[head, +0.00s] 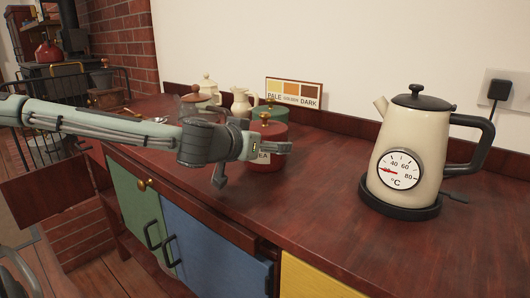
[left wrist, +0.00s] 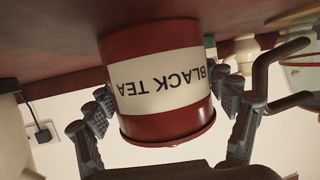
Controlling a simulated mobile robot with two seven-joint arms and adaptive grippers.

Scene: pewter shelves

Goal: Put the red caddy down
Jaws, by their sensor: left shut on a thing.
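The red caddy (head: 275,132) has a brass-knobbed lid and stands at the middle of the wooden counter in the head view. It fills the middle of the left wrist view (left wrist: 155,125), upside down in the picture, with a cream "BLACK TEA" label. My left gripper (head: 253,163) is shut on the caddy, one finger on each side of its body; the fingers also show in the left wrist view (left wrist: 163,95). The caddy looks upright, its base on or very close to the counter; I cannot tell which. My right gripper is in neither view.
A green canister (head: 258,113), a cream jug (head: 241,103) and a cream lidded pot (head: 209,88) stand behind the caddy. A "PALE/DARK" sign (head: 294,93) leans near the wall. A cream kettle (head: 405,155) stands at right. Counter (head: 320,195) between caddy and kettle is clear.

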